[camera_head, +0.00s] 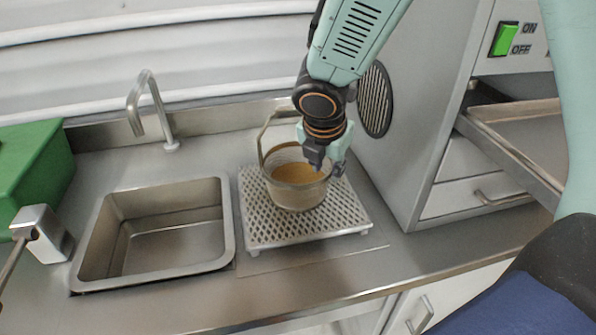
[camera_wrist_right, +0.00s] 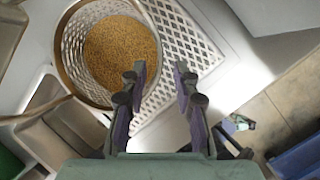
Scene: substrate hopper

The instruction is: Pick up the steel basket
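The steel basket (camera_head: 297,196) stands upright on a perforated metal rack (camera_head: 262,232) and holds brown, grainy material. Its arched handle (camera_head: 262,141) rises at the back left, partly hidden by my right arm. My right gripper (camera_head: 329,168) is over the basket's right side, pointing down. There the basket (camera_wrist_right: 66,62) lies beyond and left of the fingers, and the left finger overlaps the basket's edge in the picture. Whether it touches is not clear. My left gripper is out of view.
A sink (camera_head: 228,245) with a faucet (camera_head: 150,110) is left of the rack. A grey cabinet (camera_head: 405,130) with a green switch (camera_head: 505,39) stands close on the right, with a pulled-out tray (camera_head: 490,135). A green box (camera_head: 30,165) is far left. Bare counter lies in front.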

